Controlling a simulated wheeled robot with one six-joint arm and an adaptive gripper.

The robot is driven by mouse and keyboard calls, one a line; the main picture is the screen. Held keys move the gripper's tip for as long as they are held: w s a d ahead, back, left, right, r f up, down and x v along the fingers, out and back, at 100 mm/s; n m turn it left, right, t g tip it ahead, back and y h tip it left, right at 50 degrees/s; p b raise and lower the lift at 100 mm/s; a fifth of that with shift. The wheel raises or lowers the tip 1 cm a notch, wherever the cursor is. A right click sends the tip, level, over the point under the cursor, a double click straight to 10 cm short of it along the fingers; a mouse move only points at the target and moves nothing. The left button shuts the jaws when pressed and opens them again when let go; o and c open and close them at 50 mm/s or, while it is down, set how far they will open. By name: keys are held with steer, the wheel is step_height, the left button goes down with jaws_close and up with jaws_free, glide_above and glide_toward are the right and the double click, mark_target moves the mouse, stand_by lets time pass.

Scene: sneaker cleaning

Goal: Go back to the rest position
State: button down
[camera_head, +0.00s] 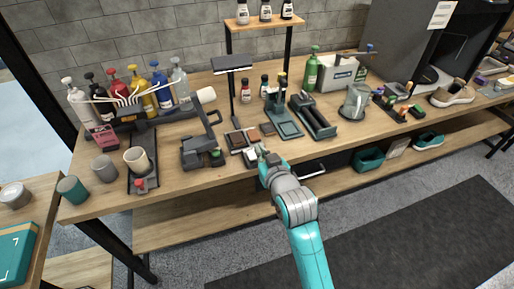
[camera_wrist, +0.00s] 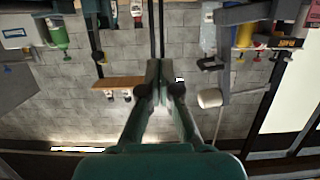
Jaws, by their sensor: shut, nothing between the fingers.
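My gripper (camera_head: 262,153) is at the front edge of the wooden workbench (camera_head: 225,178), near its middle, with my teal and grey arm reaching up from the bottom of the head view. In the wrist view my gripper (camera_wrist: 162,88) has its two dark fingers together, with nothing seen between them. That view looks toward the grey block wall (camera_wrist: 225,115) and appears upside down. A few small dark and brown blocks (camera_head: 253,134) lie on the bench just beyond the gripper. Whether the fingers touch anything there cannot be told.
A grey tool (camera_head: 200,150) lies left of the gripper, and a black tray (camera_head: 312,118) lies to its right. Several bottles (camera_head: 135,85) stand at the back left. A beige sneaker (camera_head: 452,94) is at the far right. The dark floor mat (camera_head: 400,235) in front is clear.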

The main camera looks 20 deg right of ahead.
steer(key=shift+s+r, duration=0.25)
steer(key=shift+s, duration=0.2)
steer(key=s+f, duration=0.6)
steer(key=s, duration=0.5)
steer(key=s+f, duration=0.7)
steer(key=s, duration=0.4)
steer(key=f+v, duration=0.1)
steer(key=v, duration=2.3)
steer(key=shift+s+f, duration=0.15)
steer(key=shift+f, duration=0.1)
